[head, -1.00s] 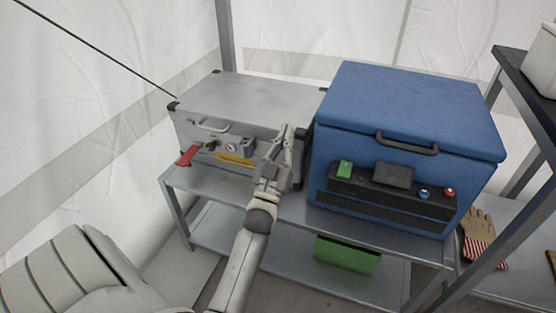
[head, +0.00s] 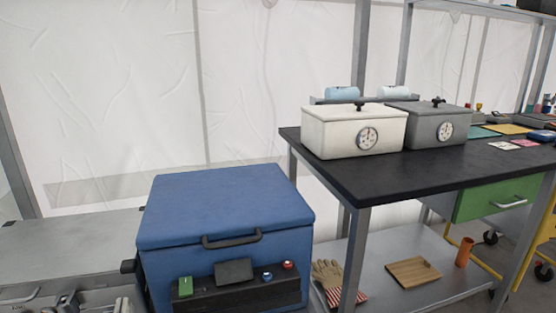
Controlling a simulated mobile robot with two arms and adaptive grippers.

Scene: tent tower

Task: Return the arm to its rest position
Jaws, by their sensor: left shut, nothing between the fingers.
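The rest of that arm is out of the picture. The grey case (head: 70,245) is at the lower left, cut off by the frame. The blue box (head: 225,205) with a dark handle stands right of the gripper, its lid closed. My right gripper is not in view.
A black-topped table (head: 400,180) at the right bears a white box (head: 353,128) and a grey box (head: 437,126), each with a dial. Its lower shelf (head: 385,290) holds gloves (head: 328,275) and a wooden board (head: 413,272). A green drawer (head: 490,198) is under the top.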

